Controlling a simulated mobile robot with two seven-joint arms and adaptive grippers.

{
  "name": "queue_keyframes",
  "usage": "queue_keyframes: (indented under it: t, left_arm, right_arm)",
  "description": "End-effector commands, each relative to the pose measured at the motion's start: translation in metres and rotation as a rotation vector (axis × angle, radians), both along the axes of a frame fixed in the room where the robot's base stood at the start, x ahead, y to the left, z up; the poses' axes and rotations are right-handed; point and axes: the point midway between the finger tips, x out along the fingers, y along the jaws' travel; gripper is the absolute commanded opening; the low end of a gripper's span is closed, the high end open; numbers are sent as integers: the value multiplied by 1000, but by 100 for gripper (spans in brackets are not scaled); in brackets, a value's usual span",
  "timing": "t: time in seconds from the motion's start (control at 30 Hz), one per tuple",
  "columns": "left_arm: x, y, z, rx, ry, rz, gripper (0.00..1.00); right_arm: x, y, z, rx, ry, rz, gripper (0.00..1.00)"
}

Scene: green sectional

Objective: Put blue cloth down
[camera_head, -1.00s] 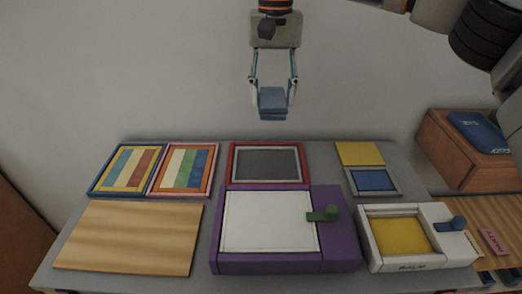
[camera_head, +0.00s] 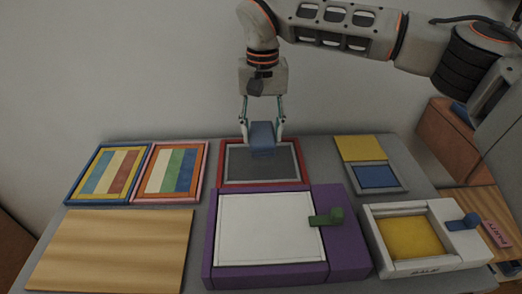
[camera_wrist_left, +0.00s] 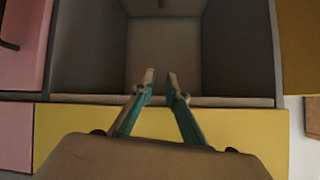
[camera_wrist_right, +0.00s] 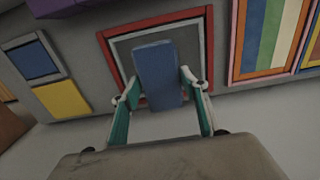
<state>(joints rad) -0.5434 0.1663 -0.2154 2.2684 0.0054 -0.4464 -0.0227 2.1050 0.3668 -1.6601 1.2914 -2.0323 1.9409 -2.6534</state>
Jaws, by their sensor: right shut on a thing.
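The blue cloth (camera_head: 263,138) is a small folded block held in my right gripper (camera_head: 263,128). In the head view it hangs in front of the far part of the red-framed grey panel (camera_head: 224,165); a gap below it cannot be judged. In the right wrist view the cloth (camera_wrist_right: 158,75) stands between the two fingers of the right gripper (camera_wrist_right: 161,90), with the red frame (camera_wrist_right: 107,55) behind it. My left gripper (camera_wrist_left: 160,82) shows only in the left wrist view, its fingers apart and empty before an open grey compartment.
A purple box with a white lid (camera_head: 270,228) and green latch stands nearer. Striped panels (camera_head: 173,171) and a wooden board (camera_head: 110,245) lie left. A yellow tile (camera_head: 360,148), a blue panel (camera_head: 376,176) and a white box (camera_head: 456,263) are right.

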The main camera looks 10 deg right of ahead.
Motion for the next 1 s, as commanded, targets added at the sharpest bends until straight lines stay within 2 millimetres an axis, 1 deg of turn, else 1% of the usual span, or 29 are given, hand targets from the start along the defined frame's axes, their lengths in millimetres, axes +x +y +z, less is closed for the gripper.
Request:
queue_keyframes:
  t: [0.03, 0.17, 0.23, 0.37, 0.43, 0.5, 0.57, 0.73, 0.93, 0.97, 1.0]
  left_arm:
    - [-1, 0, -1, -1, 2, -1, 14]
    - [-2, -1, -2, -1, 5, -2, 14]
    - [-3, -1, -4, -2, 9, -3, 14]
    - [-6, -3, -9, -7, 18, -4, 14]
    - [-7, -5, -8, -13, 17, -4, 14]
    - [-6, -8, -6, -23, 13, -5, 14]
    - [-5, -11, -3, -31, 7, -7, 14]
    - [5, -15, 7, -42, -19, -9, 14]
    - [7, -14, 9, -39, -25, -7, 14]
    - [6, -13, 8, -38, -22, -7, 14]
    - [6, -13, 7, -36, -21, -6, 14]
  right_arm:
    - [0, 0, -5, 0, 1, 0, 26]
    - [0, 0, -9, 0, -1, 0, 26]
    - [0, 0, -16, 0, 1, -1, 26]
    - [-1, 0, -38, 0, 6, 0, 26]
    - [-1, 0, -52, 1, 8, 1, 26]
    - [-1, 0, -62, 1, 6, 0, 26]
    - [0, 0, -65, 2, 3, 0, 26]
    - [0, 0, -63, 0, -3, 0, 26]
    - [0, 0, -65, 0, -2, 0, 26]
    - [0, 0, -65, 0, -2, 0, 52]
    - [0, 0, -65, 0, -2, 0, 61]
